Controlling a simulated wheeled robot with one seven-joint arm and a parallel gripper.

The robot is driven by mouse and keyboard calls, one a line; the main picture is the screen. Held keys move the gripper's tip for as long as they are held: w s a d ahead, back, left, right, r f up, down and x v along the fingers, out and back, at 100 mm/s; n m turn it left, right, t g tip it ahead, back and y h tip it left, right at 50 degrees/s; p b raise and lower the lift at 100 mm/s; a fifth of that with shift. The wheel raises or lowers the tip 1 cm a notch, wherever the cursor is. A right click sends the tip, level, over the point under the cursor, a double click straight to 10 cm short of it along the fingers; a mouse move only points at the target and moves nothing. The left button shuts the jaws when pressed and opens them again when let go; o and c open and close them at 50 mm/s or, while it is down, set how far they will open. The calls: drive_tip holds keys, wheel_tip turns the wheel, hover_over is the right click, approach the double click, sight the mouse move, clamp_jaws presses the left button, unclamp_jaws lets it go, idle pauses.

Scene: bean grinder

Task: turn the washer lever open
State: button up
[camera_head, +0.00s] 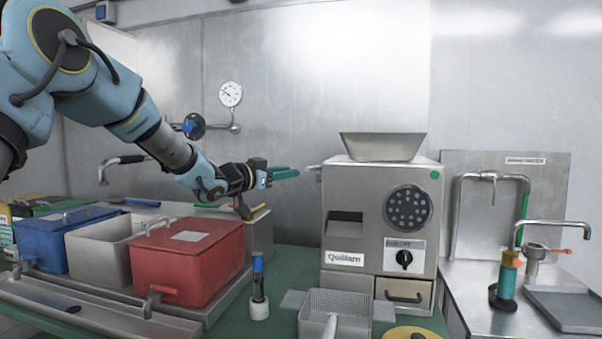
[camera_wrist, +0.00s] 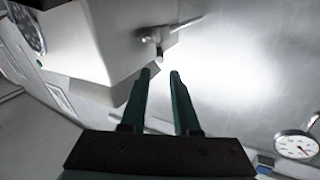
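My gripper (camera_head: 284,173) has green fingers and is at the left of the grey Quillarn machine (camera_head: 350,205). In the wrist view its fingers (camera_wrist: 160,74) are apart with nothing between them. A small metal handle (camera_head: 313,168) sticks out of the machine's upper left side, just right of the fingertips. It also shows in the wrist view (camera_wrist: 158,35), beyond the fingertips and apart from them. At the right, a labelled metal panel (camera_head: 555,185) carries a pipe with a small tap lever (camera_head: 493,179); an orange-red lever (camera_head: 556,250) is on the lower faucet.
A red lidded bin (camera_head: 190,262), a pale bin (camera_head: 100,250) and a blue bin (camera_head: 55,240) stand at the left. A wall gauge (camera_head: 231,94) and pipe are behind my arm. A wire basket (camera_head: 335,310) lies in front of the machine. The steel sink area is at the right.

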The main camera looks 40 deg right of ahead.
sight(309, 168)
drive_tip(key=d+p, duration=0.1)
drive_tip(key=d, duration=0.2)
drive_tip(key=d+p, duration=0.1)
drive_tip(key=d, duration=0.2)
drive_tip(key=d+p, duration=0.1)
drive_tip(key=d, duration=0.2)
drive_tip(key=shift+w+d+r, duration=0.1)
drive_tip(key=shift+w+d, duration=0.05)
drive_tip(key=shift+w, duration=0.15)
drive_tip(key=shift+w+d, duration=0.1)
drive_tip(key=shift+d, duration=0.6)
drive_tip(key=shift+c, duration=0.3)
clamp_jaws()
